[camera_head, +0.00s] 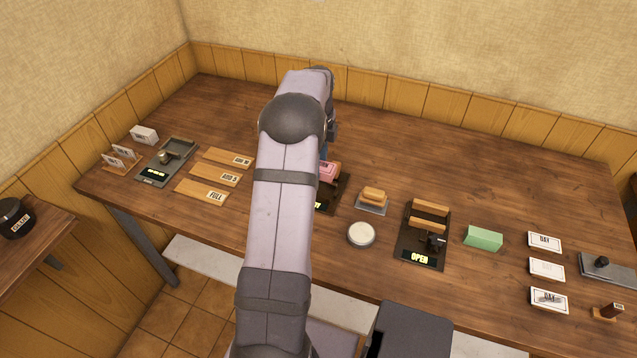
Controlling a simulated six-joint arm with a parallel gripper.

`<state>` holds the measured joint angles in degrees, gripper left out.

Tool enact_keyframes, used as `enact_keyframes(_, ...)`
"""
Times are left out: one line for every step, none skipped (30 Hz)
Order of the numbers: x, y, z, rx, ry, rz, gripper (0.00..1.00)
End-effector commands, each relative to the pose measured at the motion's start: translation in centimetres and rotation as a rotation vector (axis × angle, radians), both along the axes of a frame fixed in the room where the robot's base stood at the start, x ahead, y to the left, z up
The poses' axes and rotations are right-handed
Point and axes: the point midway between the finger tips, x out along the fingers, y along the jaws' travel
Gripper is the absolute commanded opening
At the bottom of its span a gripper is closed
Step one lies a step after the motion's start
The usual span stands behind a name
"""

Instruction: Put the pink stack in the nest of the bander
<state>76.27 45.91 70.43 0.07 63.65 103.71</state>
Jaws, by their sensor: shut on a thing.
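The pink stack (329,171) shows just right of my arm, at or just above a dark-based unit (337,193) that looks like the bander. Its lit display is mostly covered by my arm, and its nest cannot be made out. My gripper (323,154) points down at the pink stack and is mostly hidden behind my arm; it is shut on the stack. Whether the stack rests in the nest or hangs above it cannot be told.
Right of it are a round white dish (361,234), wooden blocks on a small plate (373,198), a press marked OPEN (421,239), a green block (483,238) and cards (545,242). Labelled wooden boards (202,192) and a grey device (167,162) stand left. The back table is clear.

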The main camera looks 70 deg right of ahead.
Motion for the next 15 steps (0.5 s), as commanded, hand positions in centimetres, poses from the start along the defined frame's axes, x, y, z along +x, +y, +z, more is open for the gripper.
enact_keyframes(0.0, 0.0, -0.7, 0.003, 0.001, 0.0, 0.12)
enact_keyframes(0.0, 0.1, -1.2, 0.004, 0.001, 0.0, 0.12)
enact_keyframes(0.0, 0.1, -1.7, 0.003, 0.001, 0.0, 0.12)
enact_keyframes(0.0, 0.1, -2.1, 0.003, 0.001, 0.0, 0.12)
enact_keyframes(0.0, 0.1, -2.4, 0.002, 0.001, 0.0, 0.12)
enact_keyframes(0.0, 0.0, -2.8, 0.001, 0.0, 0.0, 0.12)
enact_keyframes(0.0, 0.0, -3.0, 0.0, 0.0, 0.0, 0.12)
enact_keyframes(0.0, 0.0, -3.1, 0.0, 0.0, 0.0, 0.12)
enact_keyframes(0.0, 0.0, -3.3, -0.001, 0.0, 0.0, 0.12)
enact_keyframes(0.0, 0.0, -3.3, -0.001, 0.0, 0.0, 0.12)
enact_keyframes(0.0, -0.1, -3.4, -0.001, 0.0, 0.0, 0.12)
enact_keyframes(0.0, -0.1, -3.4, -0.002, 0.0, 0.0, 0.12)
enact_keyframes(0.0, -0.1, -3.4, -0.001, 0.0, 0.0, 0.12)
enact_keyframes(0.0, 0.0, -3.5, -0.001, 0.0, 0.0, 0.12)
enact_keyframes(0.0, 0.0, -3.7, 0.0, 0.0, 0.0, 0.12)
